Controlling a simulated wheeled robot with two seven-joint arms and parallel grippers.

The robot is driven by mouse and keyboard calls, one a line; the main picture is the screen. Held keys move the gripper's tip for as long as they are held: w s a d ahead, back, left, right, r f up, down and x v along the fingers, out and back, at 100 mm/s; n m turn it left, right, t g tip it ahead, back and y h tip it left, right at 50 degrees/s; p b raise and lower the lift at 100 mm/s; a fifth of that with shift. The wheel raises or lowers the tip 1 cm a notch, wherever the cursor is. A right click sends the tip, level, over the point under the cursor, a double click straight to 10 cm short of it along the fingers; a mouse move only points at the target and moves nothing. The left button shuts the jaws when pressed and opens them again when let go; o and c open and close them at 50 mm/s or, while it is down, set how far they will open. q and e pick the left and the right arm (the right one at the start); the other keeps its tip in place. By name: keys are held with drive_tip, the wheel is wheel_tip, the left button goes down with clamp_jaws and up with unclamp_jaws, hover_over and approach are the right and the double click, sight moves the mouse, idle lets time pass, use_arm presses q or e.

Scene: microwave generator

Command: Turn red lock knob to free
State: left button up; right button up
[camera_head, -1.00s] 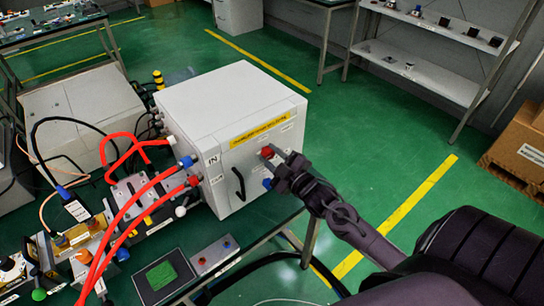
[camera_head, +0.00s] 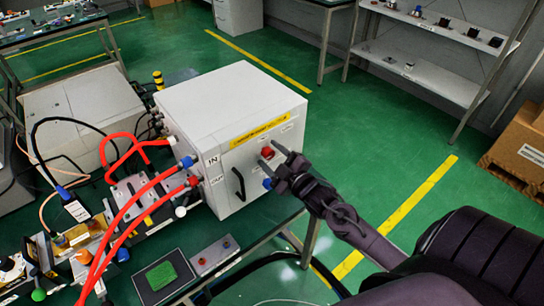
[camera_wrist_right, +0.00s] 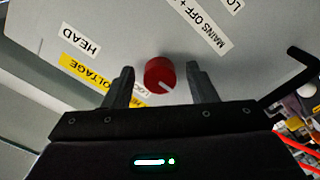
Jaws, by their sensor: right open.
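The red lock knob (camera_head: 267,153) sits on the front face of the white generator box (camera_head: 222,110). In the right wrist view the red knob (camera_wrist_right: 160,75) is round with a pale pointer line slanting toward the lower right. My right gripper (camera_head: 275,163) is at the box front, its fingers open. In the wrist view the right gripper's fingers (camera_wrist_right: 160,85) stand on either side of the knob, with gaps to both. The label by the knob is partly hidden. My left gripper does not show.
A blue knob (camera_head: 267,183) lies just below the red one, close to my gripper. A black handle (camera_head: 239,184) is on the box front, to the left. Red hoses (camera_head: 135,200) run at the box's left side. Green floor is open to the right.

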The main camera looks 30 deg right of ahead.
drive_tip(key=shift+s+f, duration=0.1)
drive_tip(key=shift+s, duration=0.35)
drive_tip(key=s+b, duration=0.2)
drive_tip(key=s, duration=0.5)
drive_tip(key=shift+d, duration=0.3)
drive_tip(key=s+d+f+m+g+h+b, duration=0.1)
drive_tip(key=s+f+m+g, duration=0.25)
drive_tip(key=f, duration=1.25)
drive_tip(key=s+d+f+m+g+h, duration=0.15)
drive_tip(key=s+f+g, duration=0.3)
drive_tip(key=f, duration=1.15)
drive_tip(key=s+a+f+m+g, duration=0.1)
drive_tip(key=s+a+f+g, duration=0.2)
drive_tip(key=s+f, duration=0.4)
drive_tip(key=s+a+f+g+y, duration=0.1)
drive_tip(key=s+a+f+g, duration=0.2)
drive_tip(key=s, duration=0.8)
drive_tip(key=s+a+f+m+g, duration=0.1)
drive_tip(key=s+a+f+g, duration=0.2)
drive_tip(key=s+a+f, duration=0.4)
wheel_tip(320, 180, down, 5)
drive_tip(key=shift+s+f+m+b, duration=0.1)
drive_tip(key=shift+s+m+b, duration=0.3)
drive_tip(key=shift+s, duration=0.75)
